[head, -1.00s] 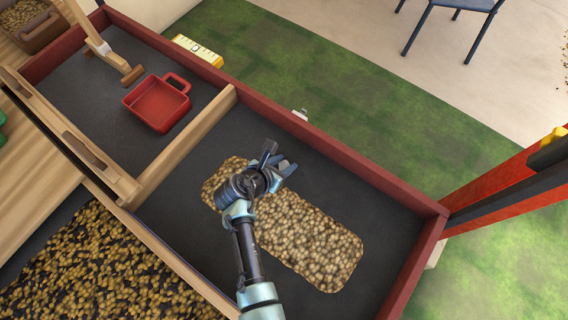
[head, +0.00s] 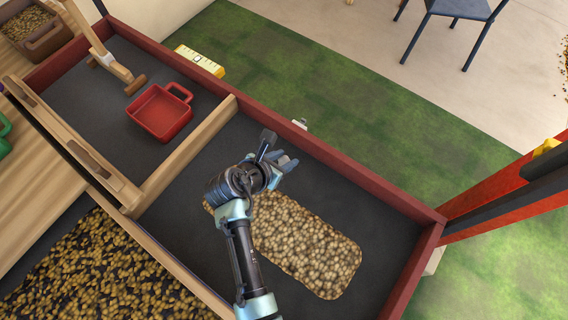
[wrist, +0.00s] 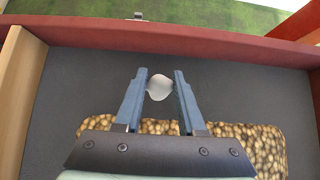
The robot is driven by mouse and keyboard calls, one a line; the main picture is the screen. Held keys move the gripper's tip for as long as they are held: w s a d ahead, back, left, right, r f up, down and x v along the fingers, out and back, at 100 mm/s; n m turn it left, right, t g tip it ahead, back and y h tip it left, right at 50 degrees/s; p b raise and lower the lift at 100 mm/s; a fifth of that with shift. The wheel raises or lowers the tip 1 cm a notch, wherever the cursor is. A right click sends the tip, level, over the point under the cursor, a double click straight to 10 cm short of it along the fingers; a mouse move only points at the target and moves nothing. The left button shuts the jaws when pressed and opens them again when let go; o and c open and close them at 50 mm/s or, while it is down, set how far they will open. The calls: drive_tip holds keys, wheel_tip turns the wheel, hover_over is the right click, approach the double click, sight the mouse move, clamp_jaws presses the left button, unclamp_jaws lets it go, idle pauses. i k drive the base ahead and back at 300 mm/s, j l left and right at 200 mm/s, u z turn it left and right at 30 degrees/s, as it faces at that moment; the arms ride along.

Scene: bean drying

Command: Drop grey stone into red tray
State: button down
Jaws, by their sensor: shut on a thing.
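My gripper (head: 277,156) is over the near compartment of the drying box, above the far left end of the bean patch. In the wrist view its two fingers (wrist: 160,90) are shut on a light grey stone (wrist: 159,87), held near the fingertips. The stone cannot be made out in the head view. The red tray (head: 160,112) is a small square pan with a handle. It lies on the dark floor of the far-left compartment, beyond the wooden divider, up and left of my gripper, and looks empty.
A wooden divider (head: 187,155) stands between my gripper and the red tray. A bean patch (head: 305,245) lies below. A wooden rake (head: 118,72) lies beside the tray. The red box wall (head: 340,160) bounds the far side. A brown bean bin (head: 40,35) stands at upper left.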

sight(168, 115)
drive_tip(key=i+j, duration=0.15)
drive_tip(key=j, duration=0.2)
drive_tip(key=i+j, duration=0.1)
drive_tip(key=j, duration=0.25)
drive_tip(key=i+j, duration=0.15)
drive_tip(key=j, duration=0.2)
drive_tip(key=i+j, duration=0.15)
drive_tip(key=j, duration=0.25)
drive_tip(key=i+j, duration=0.1)
drive_tip(key=j, duration=0.25)
